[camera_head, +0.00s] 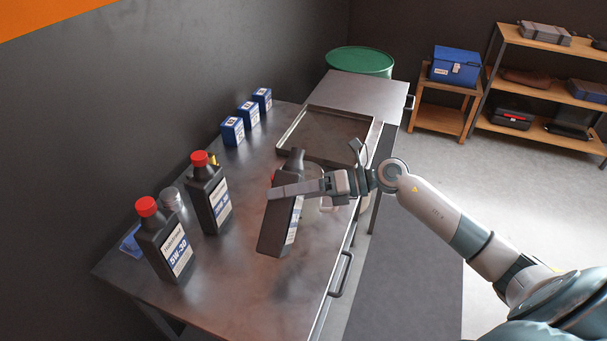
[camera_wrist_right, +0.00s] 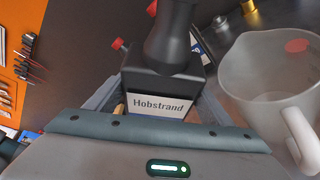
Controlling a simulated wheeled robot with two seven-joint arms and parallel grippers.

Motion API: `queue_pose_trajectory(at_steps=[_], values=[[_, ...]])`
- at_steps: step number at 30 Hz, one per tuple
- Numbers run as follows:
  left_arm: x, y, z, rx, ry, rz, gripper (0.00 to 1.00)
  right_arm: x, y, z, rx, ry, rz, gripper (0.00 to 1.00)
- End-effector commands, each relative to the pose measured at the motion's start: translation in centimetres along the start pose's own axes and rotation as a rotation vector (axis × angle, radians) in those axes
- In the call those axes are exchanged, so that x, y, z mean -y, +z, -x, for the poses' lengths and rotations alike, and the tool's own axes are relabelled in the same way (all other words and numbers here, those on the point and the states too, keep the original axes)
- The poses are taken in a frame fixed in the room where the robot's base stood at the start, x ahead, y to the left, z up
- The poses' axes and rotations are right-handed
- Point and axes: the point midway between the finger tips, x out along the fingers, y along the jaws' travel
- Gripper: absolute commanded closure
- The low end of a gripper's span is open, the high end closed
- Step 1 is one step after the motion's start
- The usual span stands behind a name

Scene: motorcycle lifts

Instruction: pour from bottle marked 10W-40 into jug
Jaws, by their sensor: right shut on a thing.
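A black bottle (camera_head: 275,228) with a dark neck and no red cap on it is held in my right gripper (camera_head: 283,191), whose fingers are shut around its body. It leans slightly in the head view. Its label reads "Hobstrand" in the wrist view (camera_wrist_right: 160,104); I cannot read its grade. I cannot tell whether its base touches the bench. A translucent jug (camera_wrist_right: 263,85) with a handle stands to the right of the bottle in the wrist view. In the head view the jug is mostly hidden behind the gripper and bottle. My left gripper is not in view.
A red-capped bottle marked 5W-30 (camera_head: 165,248) and another red-capped bottle (camera_head: 210,200) stand on the left of the metal bench (camera_head: 225,290). Several blue boxes (camera_head: 232,132) line the wall side. A shallow tray (camera_head: 290,128) lies at the back. The front bench area is clear.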

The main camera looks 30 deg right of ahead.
Motion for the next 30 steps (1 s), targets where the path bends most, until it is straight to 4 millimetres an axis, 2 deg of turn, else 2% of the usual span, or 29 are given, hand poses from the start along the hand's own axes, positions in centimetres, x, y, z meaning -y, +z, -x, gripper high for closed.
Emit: queue_pose_trajectory(at_steps=[30], values=[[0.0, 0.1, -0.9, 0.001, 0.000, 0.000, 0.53, 0.9, -1.4, -0.6, 0.004, 0.045, -0.104, 0.77]])
